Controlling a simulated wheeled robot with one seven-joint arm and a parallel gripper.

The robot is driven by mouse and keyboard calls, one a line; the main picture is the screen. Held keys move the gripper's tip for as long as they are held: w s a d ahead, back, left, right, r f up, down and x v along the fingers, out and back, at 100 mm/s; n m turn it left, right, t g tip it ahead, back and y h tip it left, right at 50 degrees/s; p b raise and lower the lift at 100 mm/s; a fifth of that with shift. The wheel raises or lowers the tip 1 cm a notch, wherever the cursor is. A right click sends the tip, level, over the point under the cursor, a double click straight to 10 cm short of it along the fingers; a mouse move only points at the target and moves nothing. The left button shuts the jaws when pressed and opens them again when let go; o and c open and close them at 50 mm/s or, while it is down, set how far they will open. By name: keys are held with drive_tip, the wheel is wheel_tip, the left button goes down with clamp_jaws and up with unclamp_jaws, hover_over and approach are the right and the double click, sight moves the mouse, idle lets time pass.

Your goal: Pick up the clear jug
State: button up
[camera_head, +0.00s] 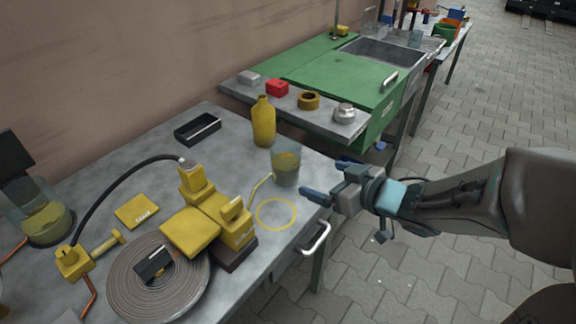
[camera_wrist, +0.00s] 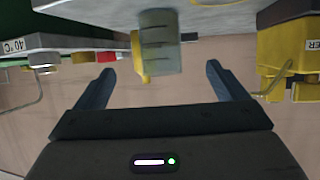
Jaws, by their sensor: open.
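The clear jug (camera_head: 286,168) stands upright on the grey worktop near its right edge, see-through and greyish with a yellowish lower part. In the wrist view the jug (camera_wrist: 161,42) appears upside down, ahead of the gap between my fingers, with marks on its side. My gripper (camera_head: 330,180) is to the right of the jug in the head view, apart from it. In the wrist view my gripper (camera_wrist: 160,72) has its two fingers spread wide with nothing between them.
A yellow bottle (camera_head: 263,122) stands just behind the jug. A yellow machine (camera_head: 212,222) and a coiled hose (camera_head: 150,285) fill the worktop's left. A yellow ring (camera_head: 276,214) marks the surface in front. A green sink bench (camera_head: 330,75) stands behind.

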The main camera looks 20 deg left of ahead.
sight(296, 170)
drive_tip(key=p+x, duration=0.2)
drive_tip(key=p, duration=0.1)
drive_tip(key=shift+a+r, duration=0.2)
drive_tip(key=b+x, duration=0.1)
drive_tip(key=x, duration=0.4)
drive_tip(key=shift+w+a+f, duration=0.1)
drive_tip(key=shift+w+f, duration=0.1)
drive_tip(key=shift+f, duration=0.1)
drive_tip(key=shift+r+b+x, duration=0.2)
drive_tip(key=shift+b+x, duration=0.35)
drive_tip(key=shift+x, duration=2.4)
drive_tip(key=c, duration=1.1)
